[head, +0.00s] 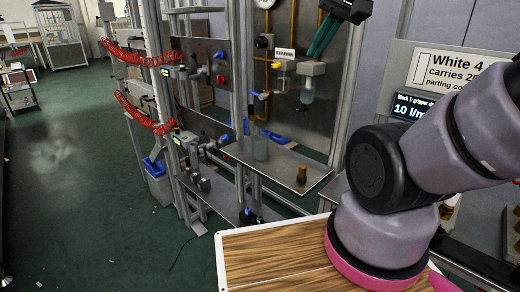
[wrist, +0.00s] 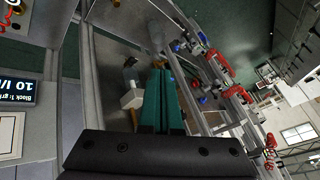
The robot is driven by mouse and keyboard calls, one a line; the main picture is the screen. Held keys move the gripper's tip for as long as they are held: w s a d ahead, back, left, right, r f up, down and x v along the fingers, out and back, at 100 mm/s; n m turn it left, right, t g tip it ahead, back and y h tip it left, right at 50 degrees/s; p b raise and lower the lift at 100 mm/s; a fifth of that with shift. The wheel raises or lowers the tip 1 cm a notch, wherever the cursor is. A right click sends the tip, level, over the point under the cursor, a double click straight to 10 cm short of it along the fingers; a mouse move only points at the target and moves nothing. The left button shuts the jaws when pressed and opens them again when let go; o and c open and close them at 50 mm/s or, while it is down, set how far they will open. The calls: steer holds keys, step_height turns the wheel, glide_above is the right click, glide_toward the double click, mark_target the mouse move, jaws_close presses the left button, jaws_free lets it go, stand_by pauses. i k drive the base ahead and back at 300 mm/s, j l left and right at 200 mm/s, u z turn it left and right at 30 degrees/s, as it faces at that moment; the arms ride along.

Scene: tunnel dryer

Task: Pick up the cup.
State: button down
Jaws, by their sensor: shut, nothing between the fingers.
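My gripper (head: 314,50) shows at the top of the head view, with its teal fingers pointing down and left in front of the metal panel. In the wrist view my gripper (wrist: 161,72) has its two teal fingers side by side, shut and empty. I cannot make out a thing that is surely the cup. A grey, cup-like cylinder (head: 260,148) stands on the metal shelf in the head view, well below and left of my gripper; I cannot tell whether it is the cup.
A wood-grain board (head: 270,258) with a white rim lies in front, partly hidden by my arm. The metal shelf (head: 285,164) also bears a small brass cylinder (head: 301,175). Red coiled hoses (head: 145,56) hang from the frame at left. Open green floor (head: 70,180) lies further left.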

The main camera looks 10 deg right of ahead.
mark_target(260, 148)
steer(key=i+j+z, duration=0.1)
steer(key=j+z, duration=0.3)
steer(key=j, duration=0.85)
steer(key=k+j+z, duration=0.1)
steer(key=j+z, duration=0.25)
steer(key=j, duration=0.85)
